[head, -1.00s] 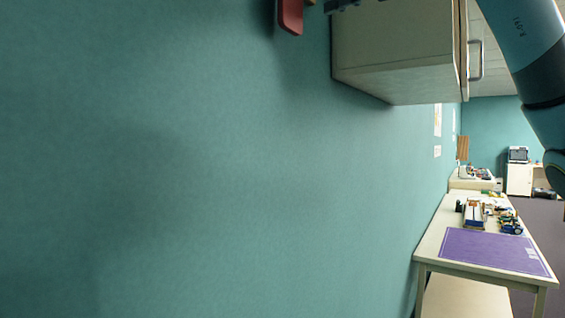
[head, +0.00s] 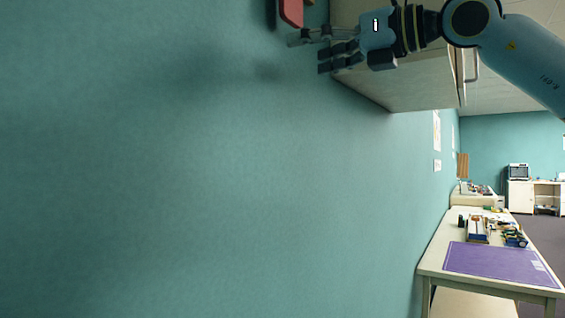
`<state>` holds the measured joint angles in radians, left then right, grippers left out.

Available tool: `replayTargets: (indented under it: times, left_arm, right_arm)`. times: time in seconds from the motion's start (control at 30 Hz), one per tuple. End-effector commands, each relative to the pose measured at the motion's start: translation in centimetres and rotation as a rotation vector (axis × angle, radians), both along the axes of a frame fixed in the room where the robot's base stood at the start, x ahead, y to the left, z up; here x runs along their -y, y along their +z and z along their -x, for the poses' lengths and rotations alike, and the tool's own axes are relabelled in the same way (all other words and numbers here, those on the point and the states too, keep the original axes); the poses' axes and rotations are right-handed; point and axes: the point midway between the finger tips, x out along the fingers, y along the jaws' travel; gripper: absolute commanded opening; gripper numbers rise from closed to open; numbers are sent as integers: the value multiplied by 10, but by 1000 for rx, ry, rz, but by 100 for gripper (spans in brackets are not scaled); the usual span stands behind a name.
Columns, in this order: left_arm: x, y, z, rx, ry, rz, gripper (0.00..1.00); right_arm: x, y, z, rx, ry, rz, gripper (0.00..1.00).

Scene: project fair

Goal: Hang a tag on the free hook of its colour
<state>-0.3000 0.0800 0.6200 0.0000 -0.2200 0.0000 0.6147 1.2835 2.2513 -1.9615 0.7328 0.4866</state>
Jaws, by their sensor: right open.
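A red piece (head: 291,12), which looks like a tag, is at the wall at the top edge of the head view. Its upper part is cut off, so I cannot tell what it hangs on. My right gripper (head: 306,53) is open and empty, its fingers pointing left, just below and to the right of the red piece. It appears apart from the red piece. No hook can be made out. My left gripper is out of view.
A pale wall cabinet (head: 400,85) with a handle is right behind my right gripper. A table (head: 432,262) with a purple mat (head: 500,263) and small models stands lower right. The teal wall (head: 180,180) at left is bare.

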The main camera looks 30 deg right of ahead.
Motion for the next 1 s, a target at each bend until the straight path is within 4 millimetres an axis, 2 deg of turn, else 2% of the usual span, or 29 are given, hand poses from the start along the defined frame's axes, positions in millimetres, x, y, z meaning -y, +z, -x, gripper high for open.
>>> replayTargets:
  times: [0.03,0.1,0.7,1.0]
  left_arm:
    - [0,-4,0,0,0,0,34]
    - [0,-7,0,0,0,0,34]
    - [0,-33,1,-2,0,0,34]
    - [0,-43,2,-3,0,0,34]
  right_arm:
    - [-3,-14,-3,-6,8,-1,83]
    - [-6,-29,-6,-6,19,1,83]
    - [-36,-156,-21,-10,109,2,83]
    - [-48,-204,-22,-9,139,4,83]
